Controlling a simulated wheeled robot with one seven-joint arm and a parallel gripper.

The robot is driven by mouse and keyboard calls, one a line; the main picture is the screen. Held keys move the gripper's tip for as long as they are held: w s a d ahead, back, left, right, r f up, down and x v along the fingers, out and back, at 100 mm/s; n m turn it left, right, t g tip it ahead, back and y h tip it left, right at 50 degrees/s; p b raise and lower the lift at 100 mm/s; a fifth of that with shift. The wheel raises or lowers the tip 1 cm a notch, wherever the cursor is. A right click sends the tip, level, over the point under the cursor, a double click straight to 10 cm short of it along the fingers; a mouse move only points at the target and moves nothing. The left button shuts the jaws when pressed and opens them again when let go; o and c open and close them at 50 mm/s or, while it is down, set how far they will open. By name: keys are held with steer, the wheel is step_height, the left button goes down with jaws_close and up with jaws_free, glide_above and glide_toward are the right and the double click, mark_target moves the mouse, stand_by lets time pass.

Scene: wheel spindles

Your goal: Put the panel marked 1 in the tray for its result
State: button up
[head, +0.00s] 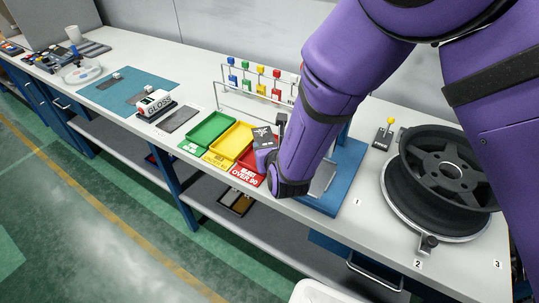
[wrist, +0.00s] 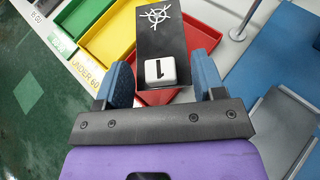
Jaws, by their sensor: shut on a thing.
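My gripper (wrist: 164,82) is shut on the dark panel marked 1 (wrist: 162,38), which has a white block with the 1 and a white web-like mark. In the head view the panel (head: 264,139) is held above the red tray (head: 246,166), near its border with the yellow tray (head: 232,140). The wrist view shows red tray (wrist: 199,38) behind and beside the panel; its gap above the tray is unclear. The green tray (head: 208,131) is left of the yellow one. The red label reads "OVER" and a number; the yellow one reads "UNDER 60".
A gloss meter (head: 154,102) stands left of the trays beside a dark flat plate (head: 179,119). A wire rack with coloured blocks (head: 260,88) stands behind the trays. A blue board (head: 345,180) and a black wheel on a spindle (head: 440,180) lie to the right.

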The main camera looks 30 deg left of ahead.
steer(key=shift+w+a, duration=0.1)
steer(key=shift+w, duration=0.15)
steer(key=shift+f, duration=1.75)
steer(key=shift+f, duration=0.3)
steer(key=o, duration=1)
steer(key=shift+o, duration=0.2)
steer(key=shift+r, duration=0.1)
